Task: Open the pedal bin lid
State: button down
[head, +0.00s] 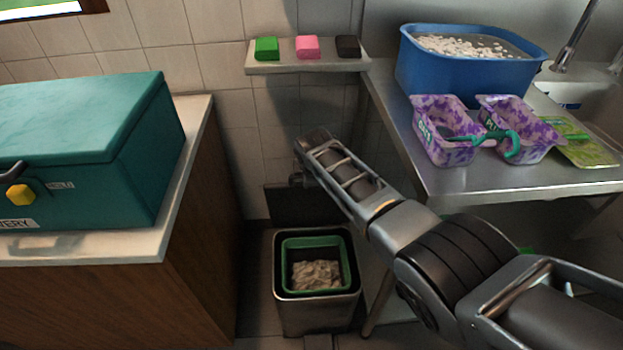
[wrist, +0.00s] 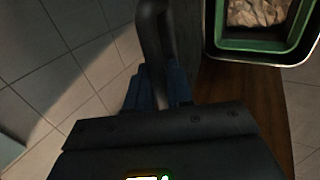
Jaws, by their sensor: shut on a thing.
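The pedal bin (head: 317,311) stands on the floor between the wooden cabinet and the steel counter. Its dark lid (head: 290,205) stands raised behind the open top. A green-rimmed inner bucket (head: 287,272) holds crumpled pale stuff; the bucket also shows at the upper right of the wrist view (wrist: 262,45). My gripper (head: 298,176) is at the lid's upper edge, its fingertips partly hidden in the head view. In the wrist view its blue fingers (wrist: 157,88) are shut on a dark curved handle (wrist: 152,30), which appears to be the lid's.
At the left is a cabinet (head: 203,235) with a teal box (head: 85,135) on top. A wall shelf (head: 305,69) holds three small blocks above my gripper. The steel counter (head: 450,185) at the right carries a blue tub (head: 440,75) and two purple containers (head: 437,125).

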jog(key=c, duration=1.2)
grip_release()
jog(key=shift+o, duration=0.2)
jog(key=p+v, duration=0.3)
jog(key=v, duration=0.5)
jog(key=shift+w, duration=0.1)
